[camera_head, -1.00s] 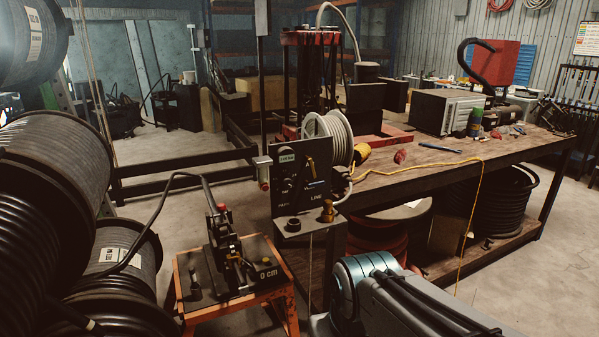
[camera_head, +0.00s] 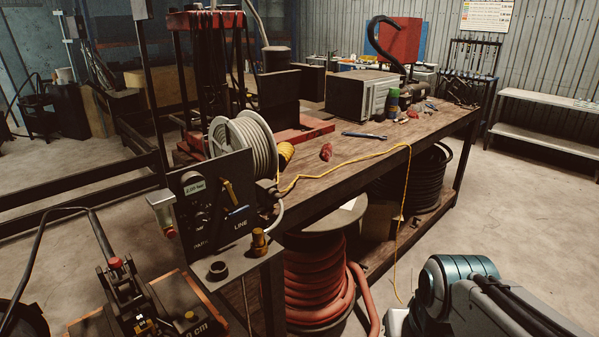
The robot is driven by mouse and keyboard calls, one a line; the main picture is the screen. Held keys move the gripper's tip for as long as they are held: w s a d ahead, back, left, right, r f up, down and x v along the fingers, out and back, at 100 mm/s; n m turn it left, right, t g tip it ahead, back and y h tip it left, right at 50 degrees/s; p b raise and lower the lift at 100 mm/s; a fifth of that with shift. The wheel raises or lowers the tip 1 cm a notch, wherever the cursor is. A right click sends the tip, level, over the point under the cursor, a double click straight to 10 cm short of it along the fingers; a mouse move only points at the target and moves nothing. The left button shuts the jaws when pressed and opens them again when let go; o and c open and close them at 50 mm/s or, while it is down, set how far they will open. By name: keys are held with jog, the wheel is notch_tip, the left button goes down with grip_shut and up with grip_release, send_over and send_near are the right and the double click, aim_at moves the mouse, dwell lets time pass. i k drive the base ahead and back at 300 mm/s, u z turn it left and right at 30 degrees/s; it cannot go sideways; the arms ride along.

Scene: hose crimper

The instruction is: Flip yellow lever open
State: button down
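A black control panel (camera_head: 211,207) stands on the near left corner of the workbench, with a small display, knobs and the word LINE. A small yellow lever (camera_head: 230,192) sits on the panel's face, tilted, its upper end leaning left. It is small, and I cannot tell whether it is open or closed. A brass fitting (camera_head: 259,242) and a black ring (camera_head: 217,270) sit on the grey ledge below the panel. My arm shows at the lower right, apart from the panel. My gripper is not in view.
A hose crimper tool (camera_head: 128,298) stands on an orange-edged stand at the lower left. The wooden workbench (camera_head: 350,170) runs back to the right, with a grey hose reel (camera_head: 243,147) behind the panel. A red hose coil (camera_head: 318,285) lies below. Floor is open at right.

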aim_at(223, 182)
jog(key=z, duration=0.05)
jog(key=i, duration=1.2)
jog(key=u, duration=0.6)
